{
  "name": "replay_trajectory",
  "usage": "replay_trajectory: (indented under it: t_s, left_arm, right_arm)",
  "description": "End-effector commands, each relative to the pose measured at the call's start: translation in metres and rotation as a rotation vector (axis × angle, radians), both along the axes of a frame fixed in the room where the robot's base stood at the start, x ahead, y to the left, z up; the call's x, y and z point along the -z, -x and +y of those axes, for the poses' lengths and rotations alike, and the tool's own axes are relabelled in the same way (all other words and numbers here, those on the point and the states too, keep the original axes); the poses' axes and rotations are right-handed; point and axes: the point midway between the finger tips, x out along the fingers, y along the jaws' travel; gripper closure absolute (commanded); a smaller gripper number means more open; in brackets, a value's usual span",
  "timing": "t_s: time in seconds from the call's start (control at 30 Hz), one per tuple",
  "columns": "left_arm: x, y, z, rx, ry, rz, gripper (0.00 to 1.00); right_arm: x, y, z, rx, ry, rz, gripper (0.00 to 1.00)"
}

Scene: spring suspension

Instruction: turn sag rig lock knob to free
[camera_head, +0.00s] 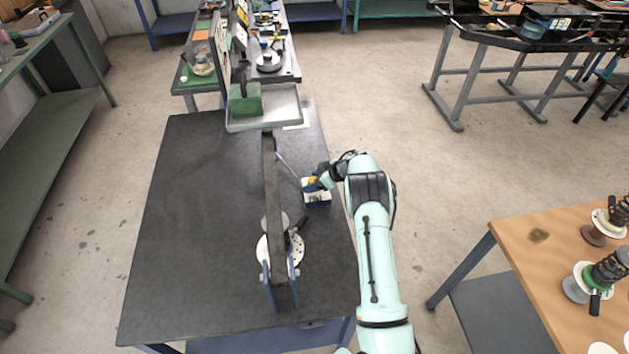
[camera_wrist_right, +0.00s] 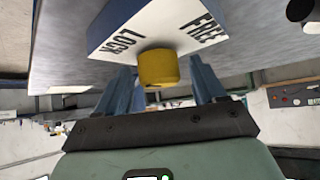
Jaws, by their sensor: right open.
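The yellow lock knob (camera_wrist_right: 158,68) sticks out from a blue block with a white label plate (camera_wrist_right: 150,20). The plate reads LOCK on the left and FREE on the right. My right gripper (camera_wrist_right: 161,75) is open, its two blue fingers on either side of the knob with gaps showing. In the head view the labelled block (camera_head: 317,197) sits near the right edge of the dark table, with a bit of the yellow knob (camera_head: 312,181) visible by my right gripper (camera_head: 311,185). I cannot tell which word the knob points to. My left gripper is not in view.
A long dark beam of the rig (camera_head: 275,200) stands along the table middle, with a white disc (camera_head: 291,250) at its near end. A grey tray (camera_head: 265,122) with a green block (camera_head: 246,99) is at the far end. The dark table (camera_head: 190,220) is clear on the left.

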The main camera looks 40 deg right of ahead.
Motion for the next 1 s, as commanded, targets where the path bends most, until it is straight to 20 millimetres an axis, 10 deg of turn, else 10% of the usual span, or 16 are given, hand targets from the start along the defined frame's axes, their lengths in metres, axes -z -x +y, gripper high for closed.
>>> replay_trajectory:
  t_s: [0.13, 0.3, 1.0]
  left_arm:
    - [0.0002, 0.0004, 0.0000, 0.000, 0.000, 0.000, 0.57]
    - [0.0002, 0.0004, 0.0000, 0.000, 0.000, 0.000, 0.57]
    - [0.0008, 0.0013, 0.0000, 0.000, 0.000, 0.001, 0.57]
  right_arm:
    - [0.0004, 0.0005, -0.0001, 0.000, 0.000, 0.000, 0.31]
    - [0.0003, 0.0006, -0.0001, 0.000, 0.000, 0.000, 0.86]
    - [0.0000, 0.0013, 0.0022, 0.262, -0.002, 0.002, 0.86]
